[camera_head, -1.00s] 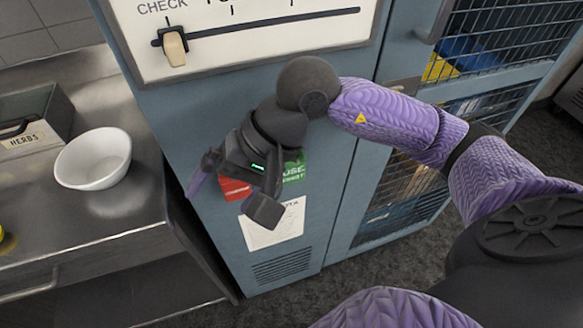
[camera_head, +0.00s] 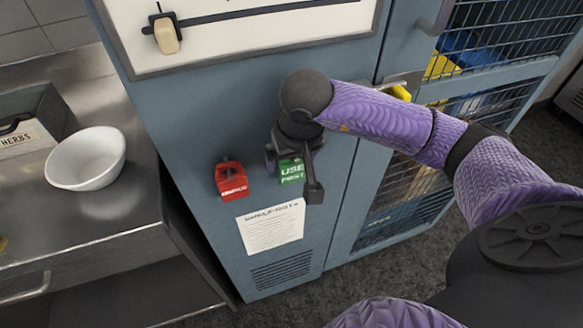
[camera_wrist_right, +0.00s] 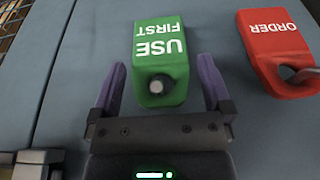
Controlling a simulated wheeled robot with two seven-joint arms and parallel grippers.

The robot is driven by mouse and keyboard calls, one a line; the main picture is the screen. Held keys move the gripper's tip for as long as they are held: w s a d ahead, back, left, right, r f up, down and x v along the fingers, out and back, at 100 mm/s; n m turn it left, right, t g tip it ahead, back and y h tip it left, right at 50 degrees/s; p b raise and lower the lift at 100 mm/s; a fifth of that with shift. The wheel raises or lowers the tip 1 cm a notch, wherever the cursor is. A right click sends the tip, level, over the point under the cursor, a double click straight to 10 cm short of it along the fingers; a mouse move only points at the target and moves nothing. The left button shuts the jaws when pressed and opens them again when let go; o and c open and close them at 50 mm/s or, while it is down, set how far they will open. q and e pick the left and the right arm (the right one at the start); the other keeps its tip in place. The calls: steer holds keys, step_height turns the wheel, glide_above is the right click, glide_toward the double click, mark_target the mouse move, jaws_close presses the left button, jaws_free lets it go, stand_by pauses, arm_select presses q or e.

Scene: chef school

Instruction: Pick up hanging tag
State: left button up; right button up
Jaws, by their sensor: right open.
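A green hanging tag (camera_head: 291,171) marked "USE FIRST" hangs on the blue cabinet front in the head view. In the right wrist view the green tag (camera_wrist_right: 160,60) lies ahead of my right gripper (camera_wrist_right: 163,82), its peg end between the two purple fingers. The fingers are open, with a gap on each side of the tag. A red tag (camera_head: 231,181) marked "ORDER" hangs to its left in the head view; it also shows at the right of the wrist view (camera_wrist_right: 280,50). My right gripper (camera_head: 296,175) partly covers the green tag. My left gripper is out of view.
A printed paper sheet (camera_head: 272,228) is on the cabinet below the tags. A white board with a slider (camera_head: 166,34) is above. A steel counter (camera_head: 100,222) with a white bowl (camera_head: 86,158) and herbs box (camera_head: 22,138) stands left. Mesh doors (camera_head: 480,55) are right.

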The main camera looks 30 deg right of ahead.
steer(key=c, duration=1.1)
